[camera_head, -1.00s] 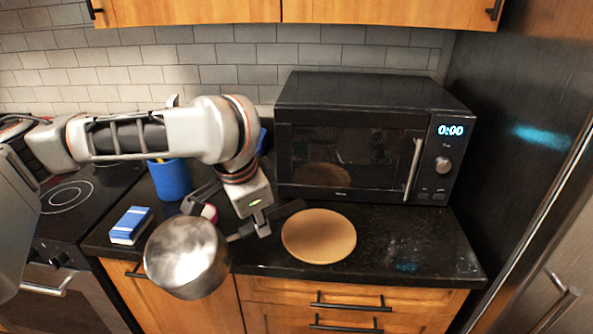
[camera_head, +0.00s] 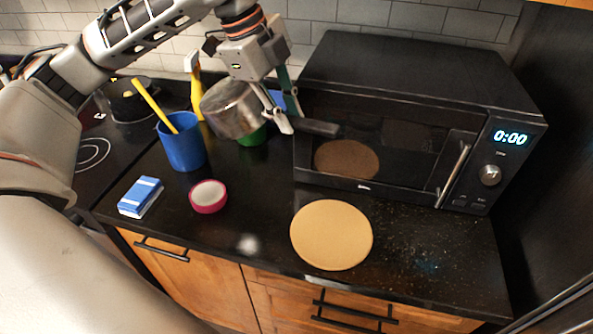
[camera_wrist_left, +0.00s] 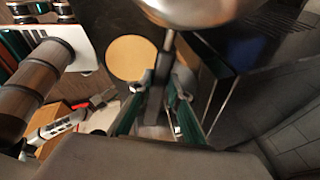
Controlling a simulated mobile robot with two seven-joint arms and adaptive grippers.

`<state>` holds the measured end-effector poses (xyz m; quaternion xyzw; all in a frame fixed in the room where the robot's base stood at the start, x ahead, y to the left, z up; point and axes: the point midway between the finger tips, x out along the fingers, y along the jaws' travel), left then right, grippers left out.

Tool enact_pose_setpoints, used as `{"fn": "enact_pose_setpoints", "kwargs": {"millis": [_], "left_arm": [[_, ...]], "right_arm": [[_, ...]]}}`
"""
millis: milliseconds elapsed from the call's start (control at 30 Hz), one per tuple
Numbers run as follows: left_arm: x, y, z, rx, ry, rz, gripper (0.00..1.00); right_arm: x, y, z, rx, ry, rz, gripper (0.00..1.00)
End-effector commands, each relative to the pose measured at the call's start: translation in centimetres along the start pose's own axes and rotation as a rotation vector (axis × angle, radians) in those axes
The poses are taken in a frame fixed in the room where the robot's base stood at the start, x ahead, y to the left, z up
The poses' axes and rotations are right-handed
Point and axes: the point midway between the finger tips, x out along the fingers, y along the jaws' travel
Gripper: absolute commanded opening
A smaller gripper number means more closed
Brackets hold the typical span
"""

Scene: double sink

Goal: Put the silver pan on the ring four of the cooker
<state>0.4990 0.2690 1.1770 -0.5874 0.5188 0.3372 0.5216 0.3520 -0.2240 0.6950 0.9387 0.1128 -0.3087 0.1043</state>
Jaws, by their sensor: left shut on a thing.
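The silver pan (camera_head: 234,108) is in the air above the counter, left of the microwave, with its dark handle pointing right. My left gripper (camera_head: 281,122) is shut on the pan's handle. In the left wrist view, the gripper (camera_wrist_left: 157,108) has its fingers on either side of the handle, with the pan (camera_wrist_left: 200,8) at the top edge. The black cooker (camera_head: 88,178) is at the far left, partly hidden by my arm. One ring shows on it, and a dark pot (camera_head: 128,104) stands toward its back. My right gripper is not in view.
A blue cup (camera_head: 181,146) with a yellow utensil, a blue-and-white box (camera_head: 140,197) and a pink round container (camera_head: 208,196) stand on the counter. A round wooden board (camera_head: 331,235) lies before the black microwave (camera_head: 400,130). A green object stands behind the pan.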

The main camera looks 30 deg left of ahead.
Motion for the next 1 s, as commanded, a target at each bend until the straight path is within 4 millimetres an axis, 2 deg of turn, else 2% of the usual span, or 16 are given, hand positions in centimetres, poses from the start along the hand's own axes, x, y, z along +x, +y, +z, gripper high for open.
{"fn": "enact_pose_setpoints", "kwargs": {"millis": [100, 600, 1000], "left_arm": [[2.3, 0.7, 0.6, -0.001, 0.000, 0.003, 0.00], [10.8, 3.1, 2.6, -0.003, 0.000, 0.000, 0.00], [14.0, 3.9, 3.4, -0.002, -0.001, -0.001, 0.00]], "right_arm": [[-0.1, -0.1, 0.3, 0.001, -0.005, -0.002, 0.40], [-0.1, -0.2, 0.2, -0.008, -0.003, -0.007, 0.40], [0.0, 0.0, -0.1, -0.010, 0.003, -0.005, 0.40]]}}
